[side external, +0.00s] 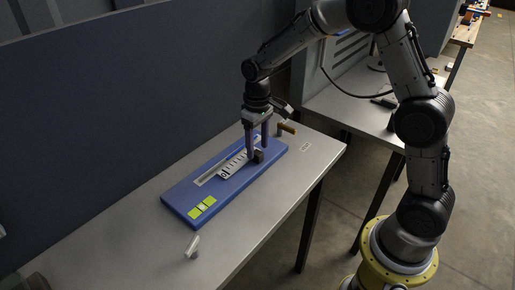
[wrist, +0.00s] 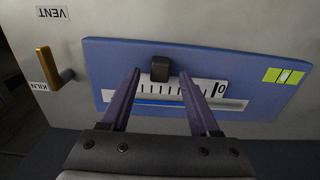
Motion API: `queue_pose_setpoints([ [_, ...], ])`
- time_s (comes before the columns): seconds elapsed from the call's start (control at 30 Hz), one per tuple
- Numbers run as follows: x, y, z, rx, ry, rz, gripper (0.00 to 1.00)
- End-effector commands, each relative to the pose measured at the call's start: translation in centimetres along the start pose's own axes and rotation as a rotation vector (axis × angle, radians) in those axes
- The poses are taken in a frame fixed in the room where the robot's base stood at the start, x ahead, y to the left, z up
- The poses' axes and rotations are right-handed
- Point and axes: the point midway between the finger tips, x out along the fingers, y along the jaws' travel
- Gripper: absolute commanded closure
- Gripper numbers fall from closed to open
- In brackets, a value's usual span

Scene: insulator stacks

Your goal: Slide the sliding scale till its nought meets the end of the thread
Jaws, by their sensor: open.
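The sliding scale (wrist: 172,88) is a white strip with black ticks and a nought at its right end in the wrist view. It also shows in the side view (side external: 233,165). A dark block-shaped knob (wrist: 160,69) stands at its upper edge. The thread (wrist: 160,103) is a blue line in the pale slot just below the scale. Its right end lies near or behind my right finger, left of the nought; I cannot tell exactly where. My gripper (wrist: 161,74) is open, with its fingers on either side of the knob, gaps visible; it also shows in the side view (side external: 257,150).
The blue board (side external: 180,197) lies on a grey table (side external: 130,235). It carries yellow-green patches (wrist: 287,76) at one end. A brass handle (wrist: 55,67) stands beside the KILN label (wrist: 39,87), near a VENT label (wrist: 53,13). A small pale lever (side external: 192,246) stands near the front.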

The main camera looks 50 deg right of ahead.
Motion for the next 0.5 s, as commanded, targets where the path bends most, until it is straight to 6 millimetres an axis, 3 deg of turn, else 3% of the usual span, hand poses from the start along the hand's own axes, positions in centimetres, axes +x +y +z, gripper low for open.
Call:
queue_pose_setpoints([
  [0.2,1.5,0.0,0.0,0.0,0.0,0.0,0.38],
  [0.47,1.6,0.0,0.0,0.0,0.001,0.0,0.38],
  [0.5,1.6,0.0,0.0,0.0,0.001,0.0,0.41],
])
